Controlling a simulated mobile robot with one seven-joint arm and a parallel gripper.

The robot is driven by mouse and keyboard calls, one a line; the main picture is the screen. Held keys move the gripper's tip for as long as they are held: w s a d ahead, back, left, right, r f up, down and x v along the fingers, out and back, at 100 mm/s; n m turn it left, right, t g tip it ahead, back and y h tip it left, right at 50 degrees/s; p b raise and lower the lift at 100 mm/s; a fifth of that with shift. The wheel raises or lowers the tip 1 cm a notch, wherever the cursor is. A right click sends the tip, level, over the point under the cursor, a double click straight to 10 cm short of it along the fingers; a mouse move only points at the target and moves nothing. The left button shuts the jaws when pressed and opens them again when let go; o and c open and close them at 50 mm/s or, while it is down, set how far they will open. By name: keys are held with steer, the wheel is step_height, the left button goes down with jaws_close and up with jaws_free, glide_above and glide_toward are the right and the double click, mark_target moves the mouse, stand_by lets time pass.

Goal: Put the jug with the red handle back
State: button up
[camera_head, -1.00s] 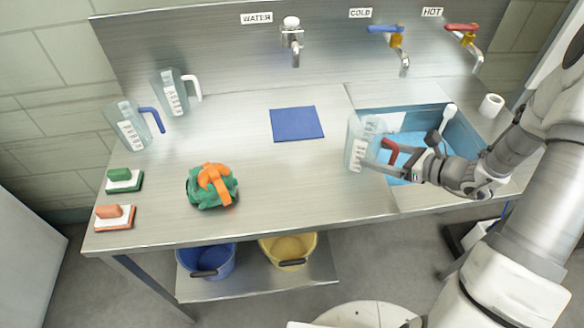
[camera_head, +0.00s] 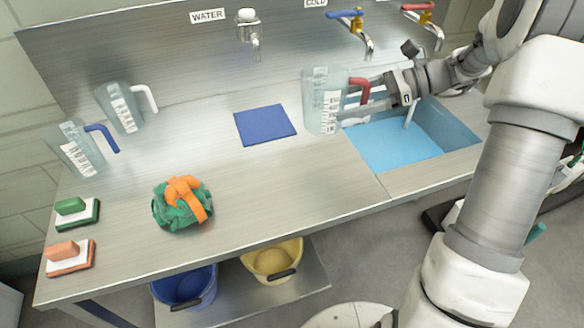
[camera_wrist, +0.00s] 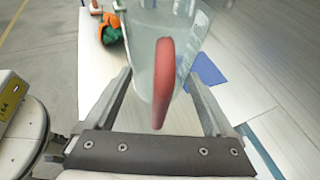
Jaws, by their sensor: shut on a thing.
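The jug with the red handle (camera_head: 322,101) is clear, with white measuring marks, and is upright beside the left rim of the sink. My gripper (camera_head: 375,92) is shut on it from the right, at the handle side. In the wrist view the red handle (camera_wrist: 163,80) stands between my two fingers (camera_wrist: 165,105), with the clear jug body (camera_wrist: 150,40) beyond it. I cannot tell whether the jug's base touches the counter. Two similar jugs stand at the left back, one with a white handle (camera_head: 123,110) and one with a blue handle (camera_head: 78,149).
A blue mat (camera_head: 265,125) lies left of the held jug. The blue sink (camera_head: 395,147) is at the right, under the taps. Bare counter (camera_head: 270,185) lies between.

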steer(key=s+a+f+b, duration=0.2)
steer(key=s+a+f, duration=0.2)
steer(key=a, duration=0.5)
step_height(320, 180, down, 2)
steer(key=shift+s+a+f, duration=0.1)
steer(key=shift+s+a, duration=0.1)
steer(key=shift+s, duration=0.05)
steer(key=shift+f+b, duration=0.45)
steer(key=shift+f, duration=1.55)
steer(key=shift+f, duration=0.1)
steer(key=shift+f, duration=0.15)
steer(key=o, duration=1.4)
